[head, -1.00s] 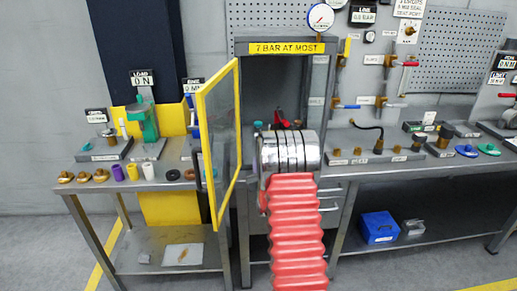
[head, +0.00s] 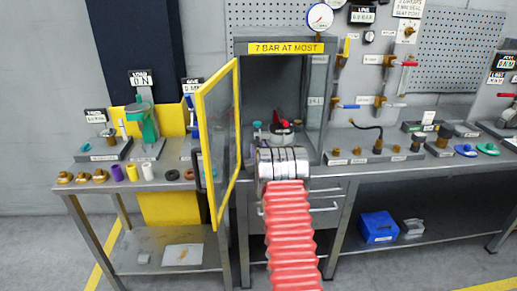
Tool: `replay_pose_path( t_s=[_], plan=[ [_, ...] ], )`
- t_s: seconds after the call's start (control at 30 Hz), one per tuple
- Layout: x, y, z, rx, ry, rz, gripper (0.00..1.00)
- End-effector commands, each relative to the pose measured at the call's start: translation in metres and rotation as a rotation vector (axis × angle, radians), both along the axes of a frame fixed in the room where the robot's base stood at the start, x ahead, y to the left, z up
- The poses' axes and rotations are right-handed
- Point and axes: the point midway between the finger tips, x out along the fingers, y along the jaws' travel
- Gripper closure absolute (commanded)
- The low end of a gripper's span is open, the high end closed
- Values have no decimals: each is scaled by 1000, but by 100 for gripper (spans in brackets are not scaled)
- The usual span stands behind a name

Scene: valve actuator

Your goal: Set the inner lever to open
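The cabinet (head: 243,60) under the yellow "7 BAR AT MOST" sign stands open at its front. Inside it, a small red lever-like part (head: 281,124) with dark and pale pieces shows just above my wrist; its lower part is hidden, and I cannot tell its setting. A small teal part (head: 257,125) is left of it. My red bellows arm and chrome wrist reach up to the cabinet's opening. My gripper's fingers are hidden beyond the wrist, so I cannot see whether they touch the red part.
The yellow-framed door (head: 238,140) stands swung open towards me, just left of my arm. A round gauge (head: 320,17) tops the cabinet. Benches with small fittings flank it. A blue box (head: 378,227) is on the right lower shelf.

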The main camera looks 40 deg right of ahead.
Motion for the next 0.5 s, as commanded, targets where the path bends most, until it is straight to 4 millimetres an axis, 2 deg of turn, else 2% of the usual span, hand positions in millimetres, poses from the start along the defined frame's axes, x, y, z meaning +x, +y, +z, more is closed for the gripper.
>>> replay_pose_path(
  t_s=[0.37, 0.5],
  plan=[
    [4, -2, 1, -1, -1, 0, 68],
    [4, -1, 1, 0, -1, 1, 78]
  ],
)
